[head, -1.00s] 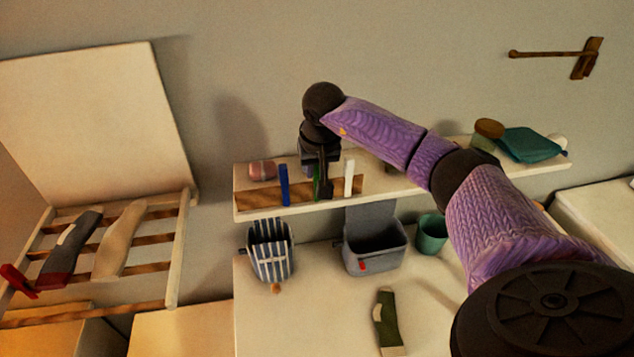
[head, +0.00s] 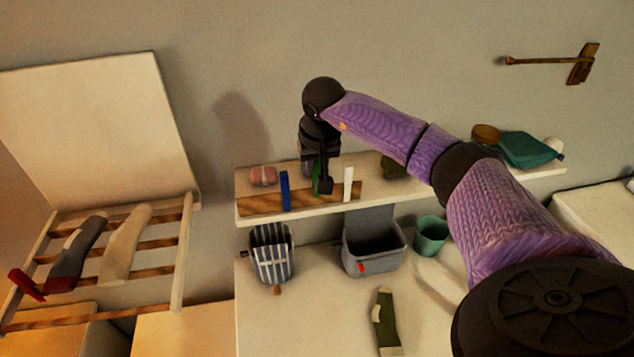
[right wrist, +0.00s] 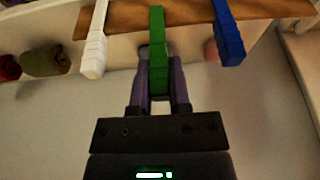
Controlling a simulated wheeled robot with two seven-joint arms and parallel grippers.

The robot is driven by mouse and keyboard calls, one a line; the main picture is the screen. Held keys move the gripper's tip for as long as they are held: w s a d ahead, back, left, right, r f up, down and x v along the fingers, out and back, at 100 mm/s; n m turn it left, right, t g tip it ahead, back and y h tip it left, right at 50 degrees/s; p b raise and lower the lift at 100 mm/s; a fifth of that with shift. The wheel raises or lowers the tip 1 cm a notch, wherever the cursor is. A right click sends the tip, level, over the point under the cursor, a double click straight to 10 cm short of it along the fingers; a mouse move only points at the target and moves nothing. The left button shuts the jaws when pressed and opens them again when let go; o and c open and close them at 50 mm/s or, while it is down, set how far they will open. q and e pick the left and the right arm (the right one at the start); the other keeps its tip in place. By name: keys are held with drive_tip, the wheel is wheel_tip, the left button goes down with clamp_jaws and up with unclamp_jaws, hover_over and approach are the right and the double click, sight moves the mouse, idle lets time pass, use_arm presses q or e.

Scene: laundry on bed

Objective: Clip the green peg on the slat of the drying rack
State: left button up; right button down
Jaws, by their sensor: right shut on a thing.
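The green peg (right wrist: 157,40) stands upright at the wooden strip on the wall shelf, between a white peg and a blue peg. My right gripper (right wrist: 159,82) is shut on the green peg, with one finger on each side of it in the right wrist view. In the head view my right gripper (head: 323,188) reaches down from above and hides most of the green peg (head: 316,180). The drying rack (head: 187,240) is at the left, with several wooden slats; two socks lie across them. My left gripper is not in view.
The blue peg (head: 285,190) and white peg (head: 348,184) stand close on either side. Below the shelf (head: 420,197) are a striped bag (head: 272,252), a grey bin (head: 374,256) and a green cup (head: 430,235).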

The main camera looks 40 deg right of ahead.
drive_tip(key=shift+r, duration=0.15)
wheel_tip(320, 180, up, 4)
drive_tip(key=p, duration=0.3)
drive_tip(key=shift+f, duration=0.2)
drive_tip(key=shift+f, duration=0.15)
